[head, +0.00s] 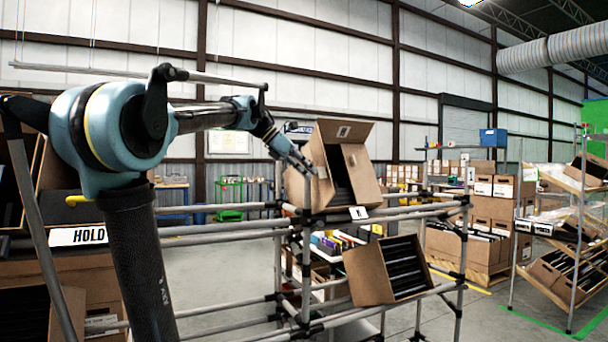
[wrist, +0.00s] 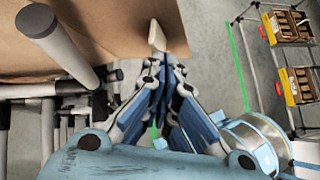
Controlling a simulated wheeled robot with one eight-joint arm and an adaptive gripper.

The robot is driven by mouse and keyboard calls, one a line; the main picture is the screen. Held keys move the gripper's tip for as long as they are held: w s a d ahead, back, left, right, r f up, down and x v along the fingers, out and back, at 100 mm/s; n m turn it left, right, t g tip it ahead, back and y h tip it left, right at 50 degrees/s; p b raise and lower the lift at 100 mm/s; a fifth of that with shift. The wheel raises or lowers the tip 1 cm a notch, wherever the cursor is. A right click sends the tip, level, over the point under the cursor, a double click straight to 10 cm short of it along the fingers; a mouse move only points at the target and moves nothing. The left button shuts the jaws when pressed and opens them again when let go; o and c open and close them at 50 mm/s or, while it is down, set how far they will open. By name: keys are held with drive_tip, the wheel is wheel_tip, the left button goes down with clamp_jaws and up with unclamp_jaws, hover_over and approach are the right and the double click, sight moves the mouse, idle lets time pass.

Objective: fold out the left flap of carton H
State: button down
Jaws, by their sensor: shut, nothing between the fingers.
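Carton H (head: 365,178) is a brown box tilted on the upper level of a pipe rack, with a white H label (head: 358,212) below it. Its top flap (head: 343,131) stands up, and dark contents (head: 340,182) show in its opening. A brown panel (head: 297,188), seemingly the left flap, shows at its left side below my gripper. My gripper (head: 307,169) is shut and empty at the carton's left edge. In the wrist view my gripper (wrist: 157,42) has a pale tip in front of brown cardboard (wrist: 90,35); I cannot tell whether they touch.
Rack pipes (head: 225,222) run left of and below the carton; a pipe end (wrist: 40,20) is close left of my gripper in the wrist view. Another tilted carton (head: 368,277) sits on the lower level. A shelf with cartons (head: 572,275) stands at the right.

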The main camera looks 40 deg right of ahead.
drive_tip(key=shift+w+f, duration=0.1)
drive_tip(key=shift+w, duration=0.05)
drive_tip(key=w+a+r, duration=0.6)
drive_tip(key=a, duration=0.4)
drive_tip(key=shift+w+a, duration=0.15)
drive_tip(key=shift+w, duration=0.05)
idle(0.5)
drive_tip(key=a+f+m+t+y, duration=0.2)
drive_tip(key=a+f+m+t, duration=0.15)
drive_tip(key=a+f, duration=1.3)
drive_tip(key=a+f+m+t+y, duration=0.35)
drive_tip(key=a+f, duration=0.85)
drive_tip(key=f, duration=0.9)
drive_tip(key=s+a+f+m+y, duration=0.1)
drive_tip(key=s+a+f+m, duration=0.1)
drive_tip(key=a+f, duration=0.3)
drive_tip(key=s+a+f+m+y, duration=0.1)
drive_tip(key=s+a+f, duration=0.3)
drive_tip(key=f, duration=0.6)
drive_tip(key=shift+s+a+m, duration=0.25)
drive_tip(key=shift+a+m, duration=0.45)
drive_tip(key=shift+a, duration=0.15)
